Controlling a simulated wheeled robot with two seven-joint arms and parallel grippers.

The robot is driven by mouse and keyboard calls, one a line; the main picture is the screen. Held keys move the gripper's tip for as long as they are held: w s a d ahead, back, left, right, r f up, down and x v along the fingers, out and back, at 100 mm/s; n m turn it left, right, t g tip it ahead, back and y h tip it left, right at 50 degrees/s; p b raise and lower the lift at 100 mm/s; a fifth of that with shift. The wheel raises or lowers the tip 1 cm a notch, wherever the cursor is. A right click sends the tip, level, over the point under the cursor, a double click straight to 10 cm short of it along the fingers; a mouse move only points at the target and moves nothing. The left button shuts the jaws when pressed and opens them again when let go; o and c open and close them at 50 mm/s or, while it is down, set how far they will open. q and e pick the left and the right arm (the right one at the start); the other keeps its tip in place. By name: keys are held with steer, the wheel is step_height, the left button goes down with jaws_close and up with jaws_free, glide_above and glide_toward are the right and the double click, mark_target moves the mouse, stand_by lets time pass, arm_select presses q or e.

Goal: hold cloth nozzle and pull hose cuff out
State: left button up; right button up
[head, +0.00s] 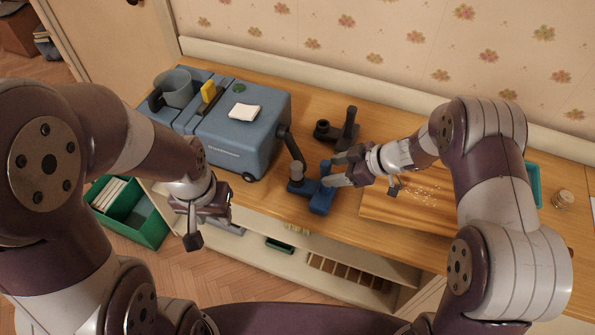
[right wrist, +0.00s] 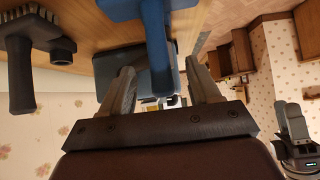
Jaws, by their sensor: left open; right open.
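The blue cloth nozzle (head: 322,200) lies on the wooden top, right of the blue-grey cleaning machine (head: 235,143). A dark hose (head: 287,143) runs from the machine to a grey hose cuff (head: 297,171) standing at the nozzle's left end. My right gripper (head: 332,170) is open at the nozzle's right side. In the right wrist view, a blue bar of the nozzle (right wrist: 156,45) shows between the spread fingers (right wrist: 163,88), with gaps on both sides; the cuff is hard to make out there. My left gripper (head: 190,225) is open and empty, in front of the top's front edge, away from the nozzle.
A wooden board with crumbs (head: 385,210) lies to the right, partly under my right arm. A teal box (head: 533,185) and jar (head: 562,199) stand farther right. A green crate (head: 150,235) is on the floor at left.

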steer(key=shift+s+d+r, duration=0.1)
steer(key=shift+d+r, duration=0.2)
steer(key=shift+d, duration=0.05)
steer(key=shift+c, duration=0.4)
